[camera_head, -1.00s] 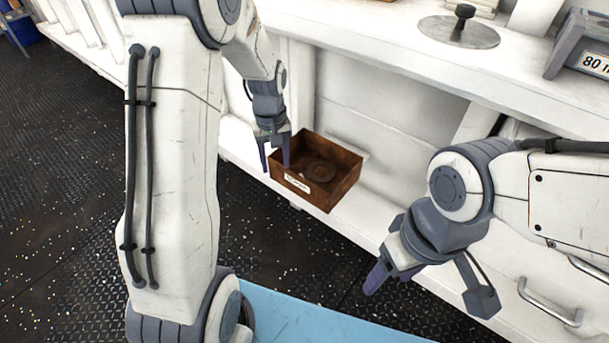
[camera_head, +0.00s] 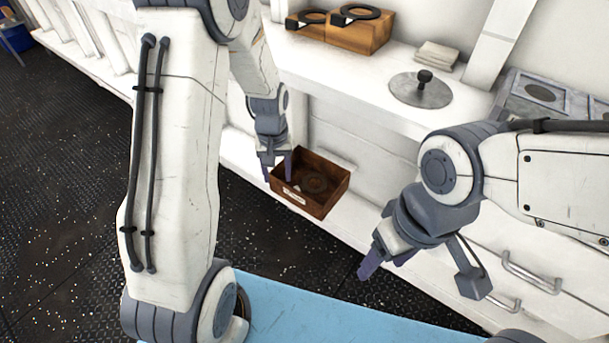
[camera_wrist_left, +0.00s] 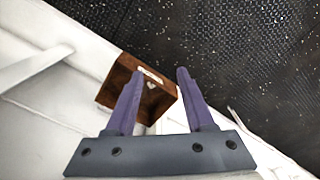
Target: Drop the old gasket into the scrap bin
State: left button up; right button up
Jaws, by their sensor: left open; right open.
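The scrap bin (camera_head: 324,210) is a small brown open-topped box with a white label on its front, on the low white ledge. A dark ring (camera_head: 314,183), which looks like the old gasket, lies flat inside it. My left gripper (camera_head: 276,168) is open and empty at the bin's left side, fingers pointing down. In the left wrist view, my left fingertips (camera_wrist_left: 160,74) are spread with the bin (camera_wrist_left: 116,84) beyond them; the ring cannot be made out there. My right gripper (camera_head: 384,264) is open and empty, to the right of and nearer than the bin.
On the white counter above stand a wooden holder (camera_head: 370,40) with two black rings, a folded cloth stack (camera_head: 437,56), a round metal plate with a black knob (camera_head: 421,92) and a grey tray (camera_head: 512,92). Drawers with handles (camera_head: 530,272) are at lower right. Dark floor is open at left.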

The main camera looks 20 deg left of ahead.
pick_arm(q)
jog(key=shift+m, duration=0.8)
jog(key=shift+s+d+r+p, duration=0.2)
jog(key=shift+r+p, duration=0.7)
jog(key=shift+p, duration=0.15)
jog(key=shift+s+d+r+p, duration=0.2)
jog(key=shift+s+r+p, duration=0.05)
jog(key=shift+r+p, duration=0.7)
jog(key=shift+s+d+r+p, duration=0.2)
jog(key=shift+r+p, duration=0.6)
jog(key=shift+p, duration=0.3)
jog(key=s+d+r+m, duration=0.4)
jog(key=s+d+r, duration=0.3)
jog(key=d+r, duration=0.4)
jog(key=s+d+r+m, duration=0.2)
jog(key=s+r+m, duration=0.1)
jog(key=s, duration=0.4)
jog(key=s+d+r+m+h+p, duration=0.1)
jog(key=s+d+r+m, duration=0.1)
jog(key=s, duration=0.5)
notch_tip(320, 180, up, 2)
jog(key=shift+s+d+r+m, duration=0.15)
jog(key=shift+s+d+m, duration=0.25)
jog(key=shift+m, duration=0.1)
